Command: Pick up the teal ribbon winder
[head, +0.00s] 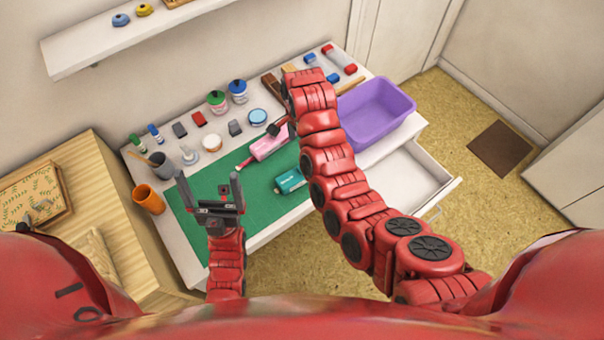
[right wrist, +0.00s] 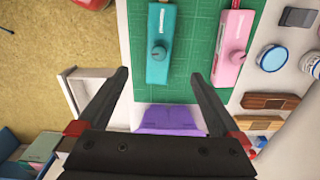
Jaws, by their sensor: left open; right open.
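The teal ribbon winder (head: 289,181) lies near the front edge of the green mat, left of my right arm in the head view. In the right wrist view the teal winder (right wrist: 160,50) has a round knob on top and lies just beyond the fingertips, in line with the gap. My right gripper (right wrist: 160,76) is open and empty, apart from the winder; in the head view it is mostly hidden by its own arm. My left gripper (head: 210,177) is open and empty, pointing up over the mat's left part.
A pink winder (head: 267,145) lies behind the teal one. A purple bin (head: 385,103) stands at the table's right, above an open drawer (head: 400,187). Bottles, inkpads and stamps line the back. An orange cup (head: 148,199) stands at left.

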